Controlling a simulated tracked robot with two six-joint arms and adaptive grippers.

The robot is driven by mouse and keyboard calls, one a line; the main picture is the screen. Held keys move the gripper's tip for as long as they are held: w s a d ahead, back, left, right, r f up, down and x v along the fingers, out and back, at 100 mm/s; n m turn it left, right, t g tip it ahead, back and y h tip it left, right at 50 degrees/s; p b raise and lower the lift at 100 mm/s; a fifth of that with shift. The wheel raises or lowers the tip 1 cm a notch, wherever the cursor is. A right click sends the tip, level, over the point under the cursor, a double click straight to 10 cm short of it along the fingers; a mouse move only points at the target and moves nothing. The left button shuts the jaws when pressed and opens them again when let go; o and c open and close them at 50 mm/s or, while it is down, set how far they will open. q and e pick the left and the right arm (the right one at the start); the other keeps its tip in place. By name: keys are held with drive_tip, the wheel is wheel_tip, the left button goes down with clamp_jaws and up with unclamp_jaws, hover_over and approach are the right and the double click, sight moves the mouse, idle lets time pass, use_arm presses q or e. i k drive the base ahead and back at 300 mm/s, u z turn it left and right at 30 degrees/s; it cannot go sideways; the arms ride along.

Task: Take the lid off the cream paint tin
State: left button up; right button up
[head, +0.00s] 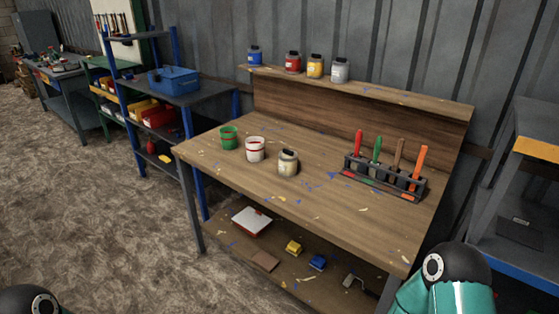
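A cream paint tin (288,163) stands upright on the wooden workbench (330,215), near its front-left part. It has a dark patch on top that looks like a lid, but it is too small to tell for sure. A white tin with red bands (255,150) and a green tin (229,138) stand to its left, apart from it. Neither of my grippers is in view. Only a link of my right arm shows at the bottom right and a bit of my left arm at the bottom left corner.
A rack of colored-handled tools (385,178) stands on the bench's right. Several dark-topped tins, including a yellow one (315,66), line the raised back shelf (420,98). The lower shelf holds a white box (251,222) and small items. The bench front is clear apart from paint flecks.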

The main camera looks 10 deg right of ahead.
sight(285, 155)
drive_tip(key=u, duration=0.45)
drive_tip(key=i, duration=1.35)
drive_tip(key=z, duration=0.1)
